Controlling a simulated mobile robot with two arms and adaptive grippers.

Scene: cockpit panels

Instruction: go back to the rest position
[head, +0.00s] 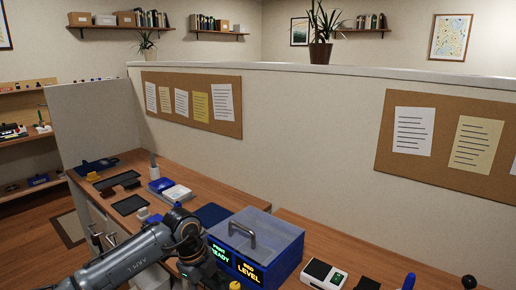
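My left arm enters from the bottom left and bends at a dark joint above the front of the desk. Its gripper is not visible; the arm runs down out of the bottom edge beside the blue box (285,250). My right arm and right gripper do not show in the head view. The blue box has a grey top handle and two lit displays reading READY and LEVEL. It stands upright on the desk, just right of my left arm.
The wooden desk (345,246) runs along a partition. A white device (324,273) sits right of the box. A blue-and-white item (176,193), a dark tray (130,204) and a dark stand (118,180) lie farther left. Floor (30,215) shows at far left.

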